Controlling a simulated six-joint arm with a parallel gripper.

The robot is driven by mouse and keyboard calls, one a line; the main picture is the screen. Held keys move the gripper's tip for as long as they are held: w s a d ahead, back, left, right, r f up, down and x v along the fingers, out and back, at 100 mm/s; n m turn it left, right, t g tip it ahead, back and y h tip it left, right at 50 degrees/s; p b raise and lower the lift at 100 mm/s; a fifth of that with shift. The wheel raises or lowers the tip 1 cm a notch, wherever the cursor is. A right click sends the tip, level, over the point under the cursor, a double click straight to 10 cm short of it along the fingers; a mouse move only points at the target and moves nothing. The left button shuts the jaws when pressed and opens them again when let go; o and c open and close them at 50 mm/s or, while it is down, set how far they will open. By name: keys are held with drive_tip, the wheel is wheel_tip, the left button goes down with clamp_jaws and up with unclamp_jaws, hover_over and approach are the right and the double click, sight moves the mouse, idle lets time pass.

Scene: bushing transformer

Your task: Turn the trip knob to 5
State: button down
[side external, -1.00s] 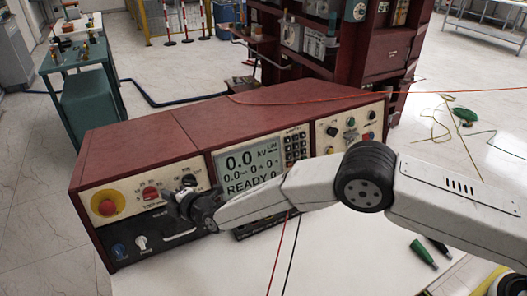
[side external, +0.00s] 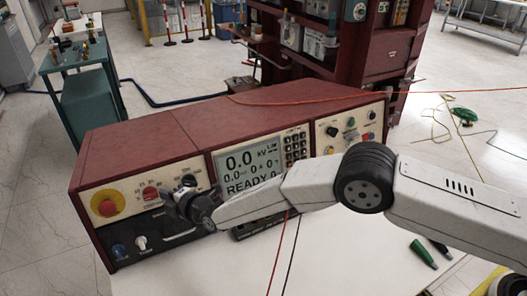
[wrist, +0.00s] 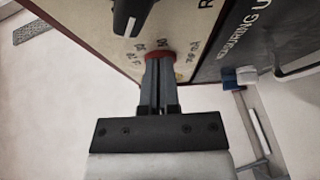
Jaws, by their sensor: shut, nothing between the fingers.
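A red knob with small numbers around it (side external: 150,193) sits on the cream left panel of the console. It also shows in the wrist view (wrist: 160,55), right at my fingertips and partly hidden behind them. My gripper (wrist: 160,62) is shut and empty, its fingertips pointing at the red knob's face; I cannot tell if they touch it. A black knob with a white pointer line (wrist: 133,15) stands beside it in the wrist view. In the side view, my gripper (side external: 168,196) is in front of the panel.
A large red button on a yellow plate (side external: 106,206) is to the left on the panel. A display (side external: 250,165) reading READY is to the right. Blue (side external: 119,250) and white (side external: 140,242) fittings are below. Red and black leads cross the white tabletop (side external: 350,255).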

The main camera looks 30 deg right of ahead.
drive_tip(key=shift+a+r, duration=0.1)
drive_tip(key=shift+r, duration=0.1)
drive_tip(key=shift+d, duration=0.45)
drive_tip(key=shift+s, duration=0.15)
drive_tip(key=shift+s+r, duration=0.2)
drive_tip(key=shift+s, duration=0.75)
drive_tip(key=shift+s+r, duration=0.25)
drive_tip(key=shift+s, duration=0.65)
drive_tip(key=shift+s+r, duration=0.2)
drive_tip(key=shift+s, duration=0.75)
drive_tip(key=shift+d, duration=0.1)
